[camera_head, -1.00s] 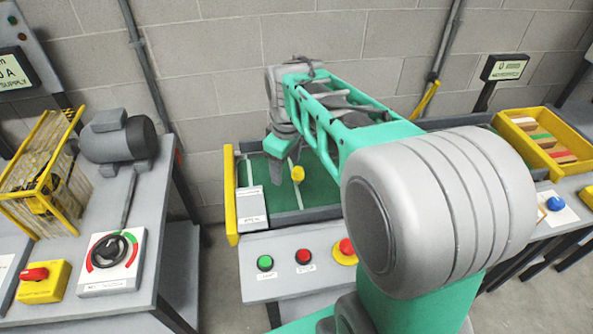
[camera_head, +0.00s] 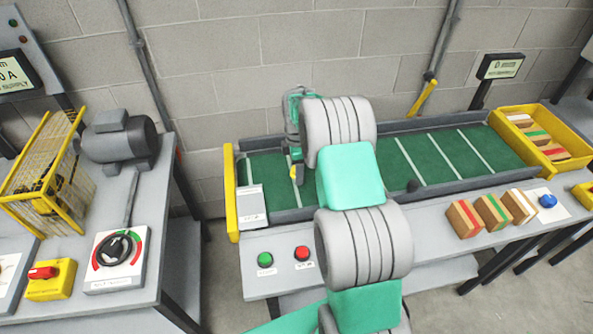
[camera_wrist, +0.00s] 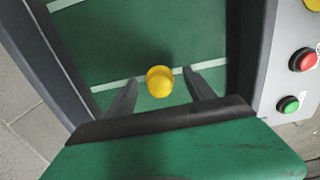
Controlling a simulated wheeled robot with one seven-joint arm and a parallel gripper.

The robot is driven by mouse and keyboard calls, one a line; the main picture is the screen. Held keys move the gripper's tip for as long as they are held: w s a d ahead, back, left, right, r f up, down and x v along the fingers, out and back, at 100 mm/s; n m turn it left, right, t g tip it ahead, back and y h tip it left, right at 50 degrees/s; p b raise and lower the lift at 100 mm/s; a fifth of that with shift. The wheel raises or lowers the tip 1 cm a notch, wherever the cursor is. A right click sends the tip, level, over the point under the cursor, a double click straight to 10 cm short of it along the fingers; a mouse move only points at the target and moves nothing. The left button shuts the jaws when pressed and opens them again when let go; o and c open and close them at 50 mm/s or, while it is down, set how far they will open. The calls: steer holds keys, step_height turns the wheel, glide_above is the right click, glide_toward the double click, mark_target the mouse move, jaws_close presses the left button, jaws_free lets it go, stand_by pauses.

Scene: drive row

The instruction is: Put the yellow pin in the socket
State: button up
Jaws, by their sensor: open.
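The yellow pin (camera_wrist: 159,81) shows in the wrist view as a short round yellow piece over the green belt, near a white stripe. It appears between the two spread fingers of my gripper (camera_wrist: 161,79), with a gap on each side. In the head view only a bit of the yellow pin (camera_head: 295,170) shows beside my arm, which hides most of that spot. I cannot tell its height against the fingertips. I cannot make out the socket for certain; a small dark round piece (camera_head: 413,186) sits near the belt's front rail.
The green belt (camera_head: 455,155) has dark side rails and a yellow end plate (camera_head: 231,190). Wooden blocks (camera_head: 492,212) stand on the front ledge, near a yellow bin (camera_head: 582,150). Green (camera_head: 265,259) and red (camera_head: 303,253) buttons are at the front. A motor bench (camera_head: 120,225) stands left.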

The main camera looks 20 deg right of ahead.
jaws_close()
stand_by(0.7)
steer(key=shift+r, duration=0.1)
steer(key=shift+w+r+b, duration=0.1)
steer(key=shift+r+b, duration=0.4)
steer(key=shift+r, duration=0.05)
steer(key=s+a+r+b, duration=0.2)
steer(key=s+r, duration=0.3)
steer(key=r, duration=0.3)
steer(key=s+a+r+m+b, duration=0.2)
steer(key=s+a+r+m, duration=0.2)
steer(key=s+a+m, duration=0.6)
steer(key=s+m, duration=0.2)
steer(key=m, duration=0.3)
steer(key=shift+a+m, duration=0.2)
steer(key=shift+m, duration=0.2)
